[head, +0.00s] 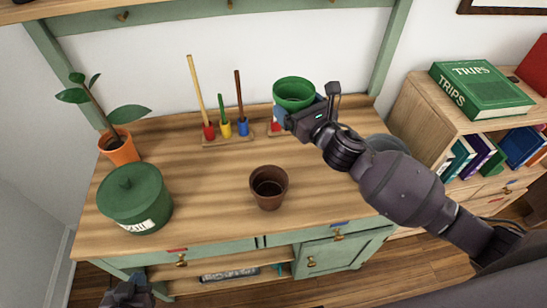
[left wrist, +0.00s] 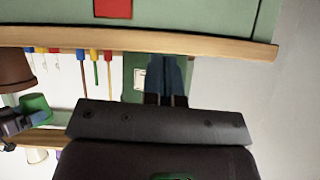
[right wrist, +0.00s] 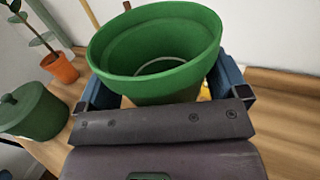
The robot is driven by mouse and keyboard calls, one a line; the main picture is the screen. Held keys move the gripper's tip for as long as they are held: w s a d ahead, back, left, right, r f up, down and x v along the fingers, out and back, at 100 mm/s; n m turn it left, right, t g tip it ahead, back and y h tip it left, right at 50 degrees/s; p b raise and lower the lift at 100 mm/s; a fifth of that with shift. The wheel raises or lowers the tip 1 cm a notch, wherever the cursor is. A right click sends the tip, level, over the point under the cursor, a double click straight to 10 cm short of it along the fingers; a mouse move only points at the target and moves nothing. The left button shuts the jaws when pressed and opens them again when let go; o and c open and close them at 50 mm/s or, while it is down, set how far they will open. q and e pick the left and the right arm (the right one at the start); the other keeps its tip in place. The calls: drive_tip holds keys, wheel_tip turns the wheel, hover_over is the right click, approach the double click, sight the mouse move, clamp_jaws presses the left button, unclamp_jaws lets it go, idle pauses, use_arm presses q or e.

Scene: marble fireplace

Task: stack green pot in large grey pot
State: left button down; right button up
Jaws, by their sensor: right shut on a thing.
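The green pot (head: 294,95) is held upright above the back right of the worktable by my right gripper (head: 306,106). In the right wrist view the green pot (right wrist: 150,45) sits between the two blue fingers, its open mouth showing empty. A grey rounded thing (head: 388,143), seemingly the large grey pot, stands at the table's right end, mostly hidden behind my right arm. My left gripper (head: 127,292) is low in front of the table at the left, empty. In the left wrist view its fingers (left wrist: 167,82) are close together.
A brown pot (head: 269,188) stands mid-table. A green lidded canister (head: 135,199) and a potted plant (head: 119,146) stand left. Coloured pegs on a stand (head: 229,138) are at the back. A bookshelf (head: 420,120) adjoins on the right. The front right of the tabletop is clear.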

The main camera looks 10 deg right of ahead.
wheel_tip(320, 180, down, 17)
drive_tip(key=b, duration=0.5)
drive_tip(key=shift+f, duration=0.15)
drive_tip(key=shift+f+b, duration=0.3)
drive_tip(key=shift+r, duration=0.15)
drive_tip(key=shift+f, duration=0.25)
drive_tip(key=o, duration=0.6)
use_arm(q)
drive_tip(key=f, duration=0.5)
drive_tip(key=shift+w+d+f, duration=0.1)
drive_tip(key=shift+w+d, duration=0.15)
drive_tip(key=shift+w, duration=0.1)
use_arm(e)
drive_tip(key=shift+r, duration=0.1)
drive_tip(key=shift+r, duration=0.1)
